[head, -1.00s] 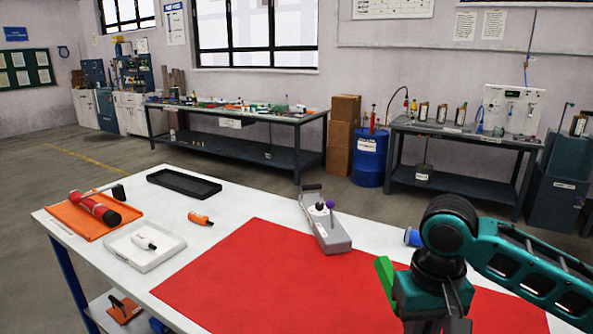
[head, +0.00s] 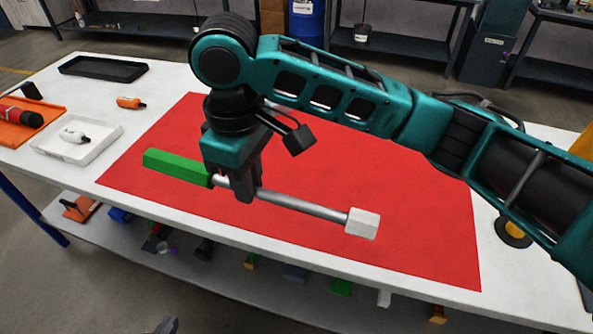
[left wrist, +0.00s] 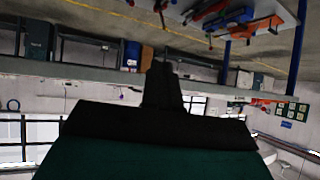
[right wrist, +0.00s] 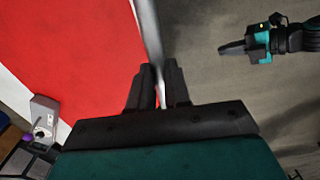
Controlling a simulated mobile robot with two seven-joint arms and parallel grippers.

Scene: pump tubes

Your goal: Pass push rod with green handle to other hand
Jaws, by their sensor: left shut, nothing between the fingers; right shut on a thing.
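The push rod (head: 305,206) has a green handle at its left end, a grey metal shaft and a white block at its right end. My right gripper (head: 236,188) is shut on the shaft close to the green handle and holds the rod above the red mat (head: 420,235). In the right wrist view the shaft (right wrist: 149,32) passes between the fingers. My left gripper (left wrist: 162,85) is shut and empty. Only a dark tip of it (head: 167,325) shows at the bottom edge of the head view, apart from the rod. The right wrist view shows it at upper right (right wrist: 232,48).
The white table (head: 160,83) carries a black tray (head: 103,67), an orange bottle (head: 130,102), a white tray (head: 105,140) with a white bottle, and an orange tray (head: 12,135). A lower shelf (head: 230,245) holds several parts.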

